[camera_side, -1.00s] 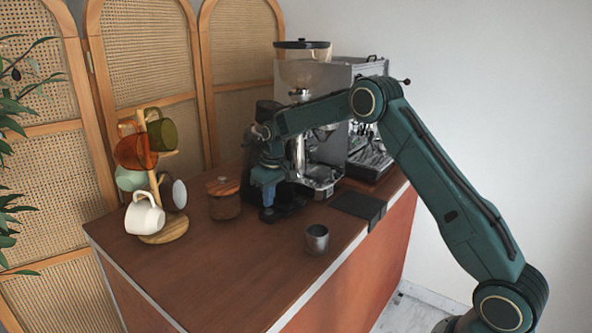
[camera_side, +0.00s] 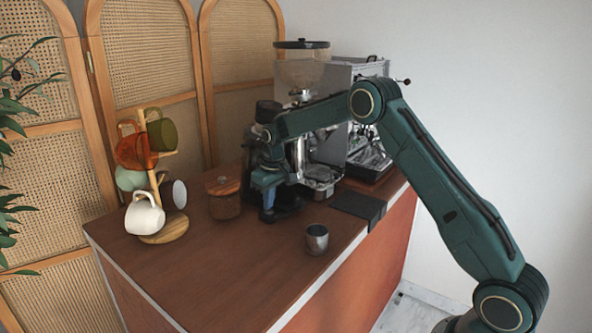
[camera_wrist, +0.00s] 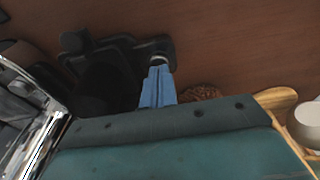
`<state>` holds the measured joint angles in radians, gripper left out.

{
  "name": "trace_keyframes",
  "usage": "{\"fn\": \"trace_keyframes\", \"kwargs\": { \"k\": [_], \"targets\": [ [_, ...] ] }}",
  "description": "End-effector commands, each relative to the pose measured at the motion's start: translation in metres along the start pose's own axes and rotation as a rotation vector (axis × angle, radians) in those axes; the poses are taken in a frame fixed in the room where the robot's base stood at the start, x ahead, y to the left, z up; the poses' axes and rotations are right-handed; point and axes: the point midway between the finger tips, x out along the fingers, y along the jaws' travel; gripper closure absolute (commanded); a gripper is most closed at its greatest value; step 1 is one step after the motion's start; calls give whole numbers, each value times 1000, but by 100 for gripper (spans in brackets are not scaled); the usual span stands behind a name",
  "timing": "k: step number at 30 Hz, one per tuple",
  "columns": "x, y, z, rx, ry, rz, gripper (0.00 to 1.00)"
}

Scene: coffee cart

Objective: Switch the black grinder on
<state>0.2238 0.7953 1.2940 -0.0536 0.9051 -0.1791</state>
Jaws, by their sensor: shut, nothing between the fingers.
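The black grinder (camera_side: 268,108) stands on the wooden counter, mostly hidden behind my wrist in the side view. Its dark top shows above my arm, and its base shows beside the fingers. In the wrist view, the dark grinder body and base (camera_wrist: 105,75) lie left of and behind the fingers. My gripper (camera_side: 267,207) points down, shut and empty, with its blue fingers close in front of the grinder's base. In the wrist view, my gripper's tips (camera_wrist: 158,68) overlap the base edge by a small pale round part (camera_wrist: 159,60). I cannot tell whether they touch it.
A wooden-lidded jar (camera_side: 223,198) stands left of my gripper. A mug tree (camera_side: 165,232) with several mugs is further left. A steel cup (camera_side: 317,239) and black mat (camera_side: 357,205) are in front. The large hopper grinder (camera_side: 302,70) and espresso machine (camera_side: 365,70) stand behind.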

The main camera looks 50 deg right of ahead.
Motion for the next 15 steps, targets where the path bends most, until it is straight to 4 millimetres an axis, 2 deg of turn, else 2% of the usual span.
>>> {"fn": "trace_keyframes", "kwargs": {
  "k": [15],
  "targets": [
    [5, 0, 1, 0, -1, 0, 100]
  ]
}}
